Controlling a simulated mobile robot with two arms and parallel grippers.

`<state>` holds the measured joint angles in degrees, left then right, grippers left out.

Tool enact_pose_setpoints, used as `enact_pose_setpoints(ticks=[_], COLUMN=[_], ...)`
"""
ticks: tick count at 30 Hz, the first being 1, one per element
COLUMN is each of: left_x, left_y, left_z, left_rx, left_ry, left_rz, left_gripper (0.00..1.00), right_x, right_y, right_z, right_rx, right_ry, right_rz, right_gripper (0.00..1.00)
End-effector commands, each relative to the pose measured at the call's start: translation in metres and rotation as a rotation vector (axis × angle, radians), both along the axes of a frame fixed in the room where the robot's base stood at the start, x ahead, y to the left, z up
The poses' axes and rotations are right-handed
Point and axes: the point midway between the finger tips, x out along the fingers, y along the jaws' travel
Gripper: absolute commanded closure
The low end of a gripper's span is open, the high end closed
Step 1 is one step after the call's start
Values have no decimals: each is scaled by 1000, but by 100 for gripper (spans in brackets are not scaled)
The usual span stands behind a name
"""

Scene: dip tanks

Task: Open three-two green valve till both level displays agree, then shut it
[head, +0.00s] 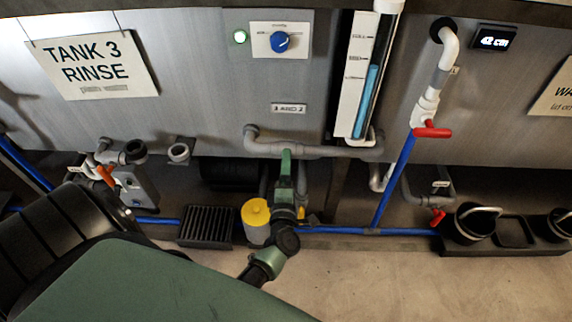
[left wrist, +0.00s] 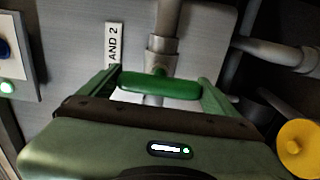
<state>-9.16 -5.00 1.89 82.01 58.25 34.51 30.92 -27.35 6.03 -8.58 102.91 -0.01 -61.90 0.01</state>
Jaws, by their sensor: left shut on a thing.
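The green valve's handle (left wrist: 160,86) shows in the left wrist view as a rounded bar lying across the grey pipe (left wrist: 163,45). My left gripper (left wrist: 157,90) is shut on it, with one finger at each end of the bar. In the head view my left gripper (head: 286,180) is below the "3 AND 2" label (head: 289,108) and mostly hides the valve. One level display (head: 493,38) reads 42 cm. The other level display is not in view. My right gripper is not in view.
A sight tube (head: 365,90) with blue liquid stands right of the valve. Red-handled taps (head: 432,132) are on other pipes. A yellow-lidded pot (head: 256,213) is close beside my left gripper. Black buckets (head: 474,223) stand at right. The floor in front is clear.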

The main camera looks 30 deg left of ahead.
Motion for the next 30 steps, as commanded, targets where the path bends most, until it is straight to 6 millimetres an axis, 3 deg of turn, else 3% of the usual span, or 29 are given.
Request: enact_pose_setpoints(ticks=[3,4,14,24,30], left_x=[-1,-1,-5,-51,-66], left_y=[-1,-1,-3,-32,-41], left_z=[-2,-2,-1,-2,-2], left_rx=[7,8,4,4,5], left_ry=[9,10,5,9,8], left_rz=[-3,-3,-2,-4,-3], left_gripper=[49,1,0,0,0], right_x=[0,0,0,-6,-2], right_y=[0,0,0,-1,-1], right_z=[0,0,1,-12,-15], right_rx=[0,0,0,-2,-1], right_ry=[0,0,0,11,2], right_rz=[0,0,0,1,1], right_gripper=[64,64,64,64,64])
